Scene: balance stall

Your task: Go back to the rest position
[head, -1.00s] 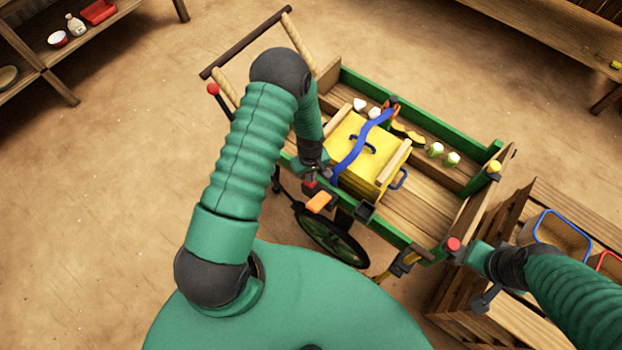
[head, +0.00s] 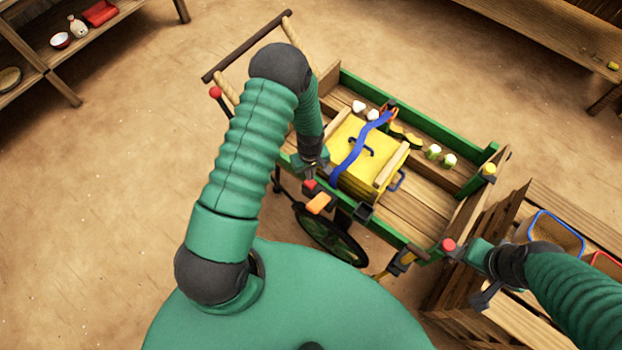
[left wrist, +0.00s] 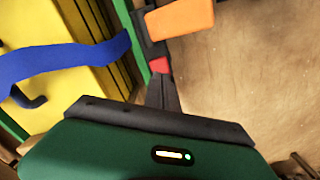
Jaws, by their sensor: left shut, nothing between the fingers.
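My left gripper (head: 311,175) hangs at the near side of the green and wooden cart (head: 417,207), by the orange-tabbed buckle. In the left wrist view its dark fingers (left wrist: 162,88) are shut and empty, with their tips close to the red part (left wrist: 160,65) of the buckle; whether they touch is unclear. My right gripper (head: 462,250) is by the cart's near right corner, close to a red knob (head: 448,244); its fingers are not clear. The yellow box (head: 352,147) sits in the cart with a blue strap (head: 349,163) across it, which also shows in the left wrist view (left wrist: 60,62).
The orange tab (head: 318,204) sticks out from the cart's near side. White and green pieces (head: 433,152) lie along the far side of the cart. A wooden crate stand (head: 520,215) with a blue-rimmed bin (head: 556,234) stands at right. The floor at left is open.

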